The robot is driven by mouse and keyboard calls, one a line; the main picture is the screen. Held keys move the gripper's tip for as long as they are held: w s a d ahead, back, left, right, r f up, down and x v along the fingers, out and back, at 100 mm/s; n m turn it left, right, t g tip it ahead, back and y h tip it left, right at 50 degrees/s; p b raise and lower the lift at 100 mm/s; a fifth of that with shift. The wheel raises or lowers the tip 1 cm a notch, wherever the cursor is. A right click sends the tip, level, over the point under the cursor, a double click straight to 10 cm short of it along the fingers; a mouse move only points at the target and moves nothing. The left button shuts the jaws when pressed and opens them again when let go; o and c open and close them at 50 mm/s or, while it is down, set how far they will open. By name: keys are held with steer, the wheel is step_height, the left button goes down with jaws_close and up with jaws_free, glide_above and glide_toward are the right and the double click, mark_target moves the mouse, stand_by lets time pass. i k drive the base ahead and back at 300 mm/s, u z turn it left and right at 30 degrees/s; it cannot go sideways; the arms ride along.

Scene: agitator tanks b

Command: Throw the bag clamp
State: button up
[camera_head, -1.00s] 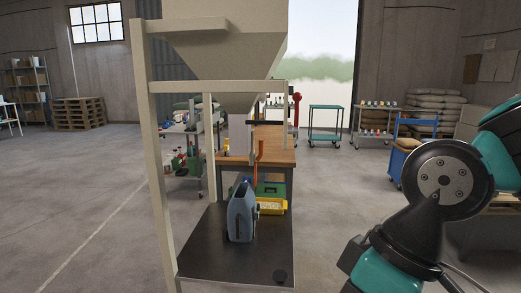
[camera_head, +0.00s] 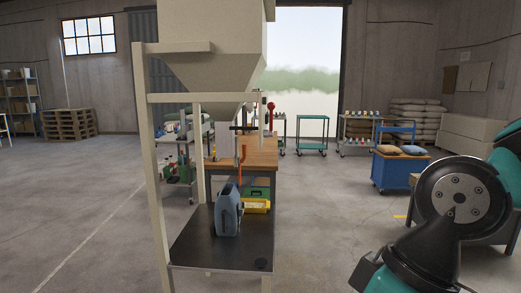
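A pale hopper (camera_head: 212,75) on a beige frame stands left of centre, with a light-coloured spout or bag (camera_head: 222,137) below it. A dark bar (camera_head: 244,127) shows beside the spout. An upright orange-red lever (camera_head: 241,165) stands below it, above the frame's dark shelf. I cannot tell for certain which of these parts is the bag clamp. My teal and black arm is at the right, apart from the frame. My gripper is out of view.
A blue-grey jug (camera_head: 227,212) and a green and yellow box (camera_head: 256,198) stand on the dark shelf (camera_head: 205,252). A wooden-topped bench (camera_head: 257,151) is behind. A blue cart (camera_head: 400,170) stands at the right. The floor at left and between frame and cart is clear.

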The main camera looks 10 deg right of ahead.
mark_target(244, 145)
steer(key=z, duration=0.7)
steer(key=i, duration=1.25)
steer(key=z, duration=0.6)
steer(key=i, duration=1.2)
steer(key=u, duration=1)
steer(key=i, duration=0.9)
steer(key=u, duration=1.15)
steer(key=i, duration=0.2)
steer(key=u, duration=0.05)
